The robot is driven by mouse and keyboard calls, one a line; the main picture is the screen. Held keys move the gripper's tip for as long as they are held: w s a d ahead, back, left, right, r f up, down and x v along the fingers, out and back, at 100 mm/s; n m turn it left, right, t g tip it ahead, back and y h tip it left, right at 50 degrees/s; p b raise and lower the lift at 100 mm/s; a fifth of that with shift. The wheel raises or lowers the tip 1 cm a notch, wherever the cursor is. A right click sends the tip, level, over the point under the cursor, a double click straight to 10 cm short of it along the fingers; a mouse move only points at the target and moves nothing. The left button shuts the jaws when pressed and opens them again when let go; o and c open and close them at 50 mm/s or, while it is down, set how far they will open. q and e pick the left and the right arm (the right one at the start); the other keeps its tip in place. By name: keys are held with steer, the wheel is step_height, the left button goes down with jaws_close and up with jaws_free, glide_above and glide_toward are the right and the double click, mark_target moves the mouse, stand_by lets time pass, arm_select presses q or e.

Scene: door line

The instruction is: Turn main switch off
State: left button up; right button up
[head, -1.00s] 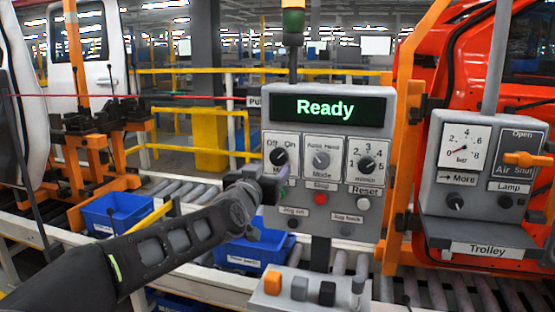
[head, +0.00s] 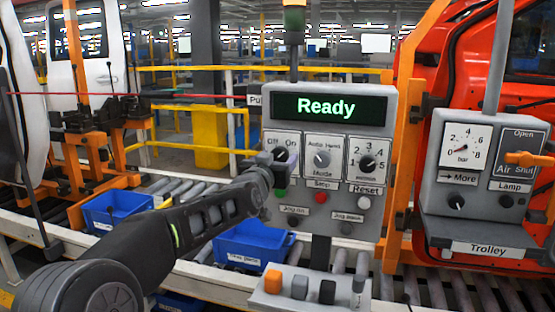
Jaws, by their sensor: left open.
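The grey control panel (head: 330,247) stands in the middle of the head view, its display (head: 328,108) reading "Ready". The main switch (head: 281,155) is the black knob at the panel's left, under the labels "Off" and "On". Its lower part and its name label are partly hidden by my gripper. My left gripper (head: 278,166) is at the knob, in front of the panel's left side. It is open; I cannot tell whether its fingers touch the knob. My right gripper is not in view.
Mode knob (head: 321,159), speed knob (head: 367,164), red stop button (head: 320,197) and white reset button (head: 363,203) sit close by on the panel. A trolley box (head: 480,215) with an orange air valve (head: 527,159) stands right. Blue bins (head: 254,247) lie below left.

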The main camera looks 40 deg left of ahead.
arm_select(q)
steer(key=c, duration=1.4)
